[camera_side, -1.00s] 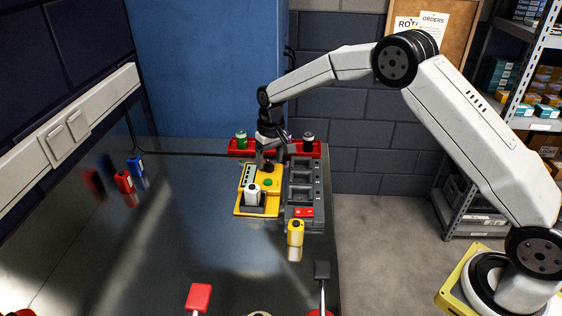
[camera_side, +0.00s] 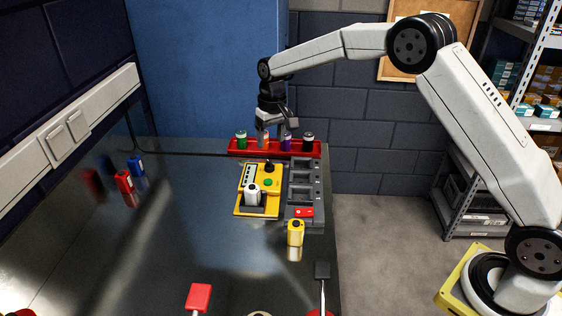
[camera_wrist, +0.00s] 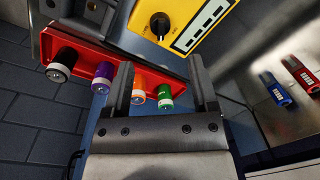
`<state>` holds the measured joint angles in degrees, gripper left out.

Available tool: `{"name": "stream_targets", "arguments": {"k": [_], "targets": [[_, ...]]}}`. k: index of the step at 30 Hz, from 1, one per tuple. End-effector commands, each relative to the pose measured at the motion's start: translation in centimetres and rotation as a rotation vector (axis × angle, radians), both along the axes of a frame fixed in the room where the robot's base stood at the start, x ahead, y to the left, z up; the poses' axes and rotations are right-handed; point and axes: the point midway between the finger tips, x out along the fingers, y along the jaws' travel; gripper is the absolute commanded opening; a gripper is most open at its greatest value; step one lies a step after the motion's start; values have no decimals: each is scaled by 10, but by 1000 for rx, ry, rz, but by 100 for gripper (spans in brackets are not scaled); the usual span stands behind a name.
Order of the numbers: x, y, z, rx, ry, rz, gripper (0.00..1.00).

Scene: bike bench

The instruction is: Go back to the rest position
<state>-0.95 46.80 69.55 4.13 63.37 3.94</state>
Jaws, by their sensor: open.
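My gripper (camera_side: 273,133) is open and empty, raised in front of the blue cabinet near the red tray in the side view. In the wrist view its two fingers (camera_wrist: 163,88) are spread apart, with the orange and green capped cylinders showing between them.
The red tray (camera_side: 232,151) holds several capped cylinders. A yellow cylinder (camera_side: 296,231) stands in front. The bench middle is clear.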

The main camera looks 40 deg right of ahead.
Motion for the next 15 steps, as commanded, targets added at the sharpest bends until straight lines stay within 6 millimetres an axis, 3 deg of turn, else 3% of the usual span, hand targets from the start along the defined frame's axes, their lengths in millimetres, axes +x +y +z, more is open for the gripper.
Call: {"name": "stream_targets", "arguments": {"k": [8, 15], "targets": [[-13, -2, 3, -5, -16, 3, 75], [-47, -6, 7, -18, -48, 10, 75]]}}
